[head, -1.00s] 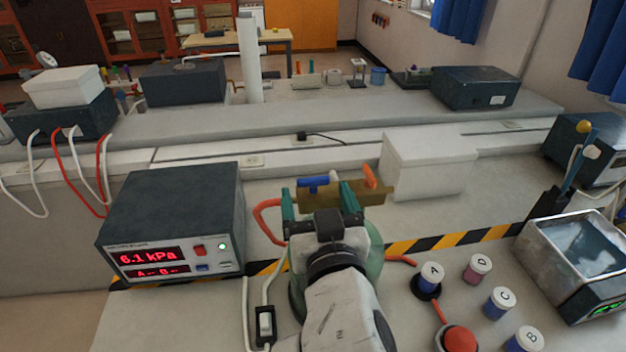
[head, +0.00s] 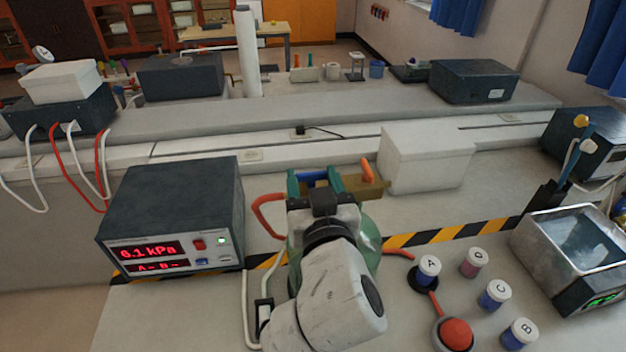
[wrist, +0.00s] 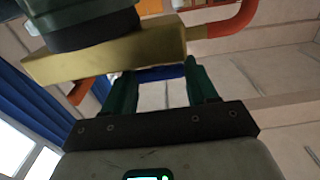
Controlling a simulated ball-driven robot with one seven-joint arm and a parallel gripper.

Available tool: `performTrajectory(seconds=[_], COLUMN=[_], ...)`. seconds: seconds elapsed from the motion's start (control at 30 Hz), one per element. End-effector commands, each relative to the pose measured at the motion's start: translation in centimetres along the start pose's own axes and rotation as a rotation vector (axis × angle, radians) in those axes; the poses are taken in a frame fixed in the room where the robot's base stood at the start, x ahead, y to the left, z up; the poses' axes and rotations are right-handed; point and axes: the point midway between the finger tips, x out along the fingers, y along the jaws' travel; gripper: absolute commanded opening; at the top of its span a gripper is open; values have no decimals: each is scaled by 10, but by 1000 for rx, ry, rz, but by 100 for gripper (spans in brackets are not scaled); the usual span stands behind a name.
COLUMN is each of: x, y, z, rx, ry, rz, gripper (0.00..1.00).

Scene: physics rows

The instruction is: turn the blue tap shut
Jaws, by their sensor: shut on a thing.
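The blue tap (head: 314,176) sits on a brass block (head: 362,188), and its lever lies roughly along the block. My gripper (head: 315,180) has its two green fingers shut on the blue tap, one at each end of the lever. In the wrist view the tap is a dark blue bar (wrist: 162,74) spanning between the fingers (wrist: 162,88), beside the brass block (wrist: 110,52). An orange tap (head: 368,171) stands tilted up at the block's right end, outside my fingers. My wrist hides much of the green vessel (head: 367,240) below.
A dark meter (head: 170,220) reading 6.1 kPa stands left. A red hose (head: 262,215) curves between it and my gripper. A white box (head: 428,160) stands close behind on the right.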

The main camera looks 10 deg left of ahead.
Motion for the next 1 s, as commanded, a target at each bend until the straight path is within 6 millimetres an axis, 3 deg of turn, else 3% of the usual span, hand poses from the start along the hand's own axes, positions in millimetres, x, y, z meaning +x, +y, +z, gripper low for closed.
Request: performTrajectory(seconds=[0.2, 0.57, 1.0], x=[0, 0, 2], y=[0, -4, -10], z=[0, 4, 5], rx=[0, -1, 1], ry=[0, 2, 7], rz=[-1, 64, 420], gripper=[27, 27, 27])
